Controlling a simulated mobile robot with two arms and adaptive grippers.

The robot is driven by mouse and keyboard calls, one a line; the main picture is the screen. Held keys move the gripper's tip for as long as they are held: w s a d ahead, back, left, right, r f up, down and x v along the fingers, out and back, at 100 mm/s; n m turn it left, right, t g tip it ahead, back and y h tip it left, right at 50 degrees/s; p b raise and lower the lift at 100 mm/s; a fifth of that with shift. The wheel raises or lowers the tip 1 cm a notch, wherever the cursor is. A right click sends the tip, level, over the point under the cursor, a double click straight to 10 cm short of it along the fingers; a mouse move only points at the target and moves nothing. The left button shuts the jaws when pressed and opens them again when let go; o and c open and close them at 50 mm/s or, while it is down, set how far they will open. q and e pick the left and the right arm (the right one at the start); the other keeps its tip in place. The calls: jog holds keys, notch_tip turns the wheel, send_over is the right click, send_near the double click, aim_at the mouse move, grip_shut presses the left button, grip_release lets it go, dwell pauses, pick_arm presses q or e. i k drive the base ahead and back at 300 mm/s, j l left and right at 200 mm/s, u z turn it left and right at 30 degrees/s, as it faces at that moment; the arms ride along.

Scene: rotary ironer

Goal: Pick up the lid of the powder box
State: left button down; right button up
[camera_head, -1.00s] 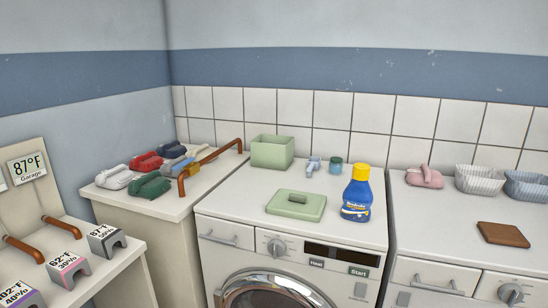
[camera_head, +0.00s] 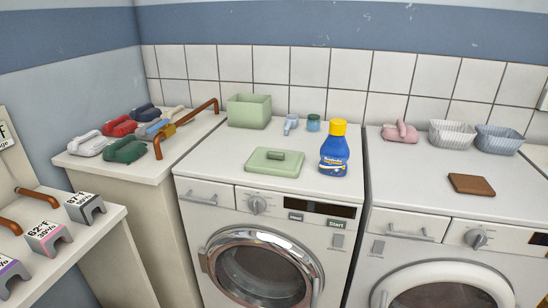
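A flat pale green lid (camera_head: 262,162) with a raised handle (camera_head: 275,155) lies on top of the left white machine (camera_head: 215,166), near its front. A pale green open box (camera_head: 249,111) of matching colour stands behind it at the back left of the same machine top. The lid is apart from the box. Neither of my grippers is in view.
A blue bottle with a yellow cap (camera_head: 334,150) stands right of the lid. A light blue scoop (camera_head: 291,124) and a small teal jar (camera_head: 313,123) are behind. Several irons (camera_head: 124,150) and a copper pipe (camera_head: 190,125) occupy the left counter. A brown block (camera_head: 471,184) lies on the right machine.

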aim_at(265, 161)
jog(key=l+u, duration=0.25)
jog(key=l, duration=0.25)
jog(key=k+l+u, duration=0.15)
jog(key=l+u, duration=0.15)
jog(key=l, duration=0.15)
jog(key=k+l+u, duration=0.1)
jog(key=l+u, duration=0.15)
jog(key=l, duration=0.2)
